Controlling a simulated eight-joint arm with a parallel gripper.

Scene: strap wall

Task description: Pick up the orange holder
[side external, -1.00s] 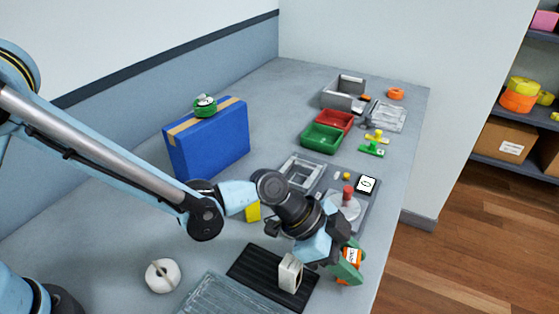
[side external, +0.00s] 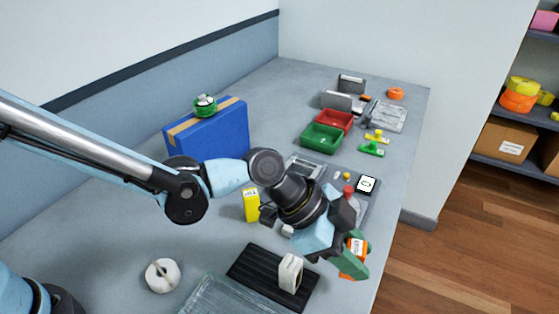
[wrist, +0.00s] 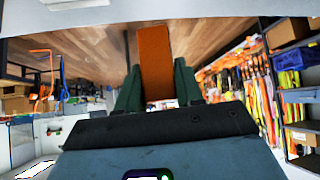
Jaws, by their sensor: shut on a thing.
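The orange holder (side external: 357,246) has a white label and shows partly between my gripper's green fingers in the side view, near the bench's right edge. My gripper (side external: 352,260) is shut on it. In the wrist view, the holder (wrist: 155,62) is a plain orange block held between both green fingers (wrist: 157,90). The fingers cover part of it in the side view. I cannot tell how far it is above the bench.
A black ribbed mat (side external: 262,272) with a cream block (side external: 290,272) lies just left of my gripper. A yellow block (side external: 251,205), a blue box (side external: 215,137), green (side external: 321,138) and red bins (side external: 345,118) stand farther back. Open floor (side external: 470,230) lies to the right.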

